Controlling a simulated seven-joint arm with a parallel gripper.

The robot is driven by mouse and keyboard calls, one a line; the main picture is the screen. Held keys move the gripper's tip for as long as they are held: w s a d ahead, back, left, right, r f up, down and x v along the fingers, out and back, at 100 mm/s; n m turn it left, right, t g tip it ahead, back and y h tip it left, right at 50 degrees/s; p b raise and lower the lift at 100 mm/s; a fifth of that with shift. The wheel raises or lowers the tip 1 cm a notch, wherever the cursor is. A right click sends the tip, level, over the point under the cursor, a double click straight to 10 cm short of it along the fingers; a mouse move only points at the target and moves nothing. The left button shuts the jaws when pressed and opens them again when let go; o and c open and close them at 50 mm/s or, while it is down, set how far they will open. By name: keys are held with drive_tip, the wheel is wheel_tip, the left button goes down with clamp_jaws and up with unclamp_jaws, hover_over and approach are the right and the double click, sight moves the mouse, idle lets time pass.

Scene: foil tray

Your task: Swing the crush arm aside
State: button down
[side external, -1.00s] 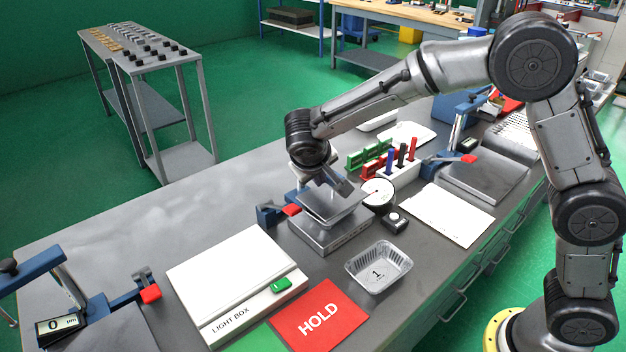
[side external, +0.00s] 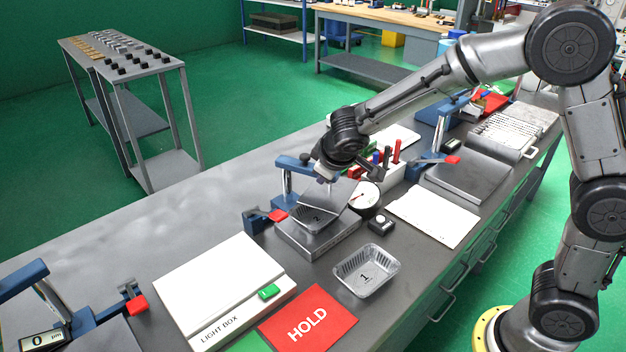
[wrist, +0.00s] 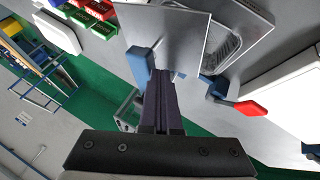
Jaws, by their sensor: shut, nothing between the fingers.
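The crush arm (side external: 291,163) is a blue arm on a post, with a flat grey plate (side external: 335,196) at its end. The plate hangs turned over part of a foil tray marked 2 (side external: 315,219), leaving the tray's left part uncovered. The tray sits on a grey base (side external: 318,244). My gripper (side external: 325,178) is shut and empty, beside the crush arm's end and above the plate. In the wrist view its dark fingers (wrist: 162,78) lie beside a blue part of the arm (wrist: 140,63); I cannot tell whether they touch. The plate (wrist: 165,35) fills the top there.
A red-tipped clamp (side external: 276,215) stands left of the base. A round dial (side external: 364,196) and a rack of markers (side external: 390,168) are close on the right. Foil tray 1 (side external: 366,287), a light box (side external: 222,272) and a red HOLD card (side external: 318,326) lie in front.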

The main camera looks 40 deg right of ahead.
drive_tip(key=d, duration=0.3)
drive_tip(key=shift+w+d, duration=0.35)
drive_tip(key=shift+w+d+n+t+y, duration=0.2)
drive_tip(key=shift+w+d+n+y, duration=0.15)
drive_tip(key=shift+d+n+y, duration=0.25)
drive_tip(key=shift+w+d+n+t+y, duration=0.2)
drive_tip(key=shift+w+d+n+y, duration=0.2)
drive_tip(key=shift+d+n, duration=0.4)
drive_tip(key=shift+w+d, duration=1.85)
drive_tip(key=shift+w, duration=0.4)
drive_tip(key=shift+w+d, duration=0.4)
drive_tip(key=shift+w, duration=0.45)
drive_tip(key=shift+w+r, duration=0.1)
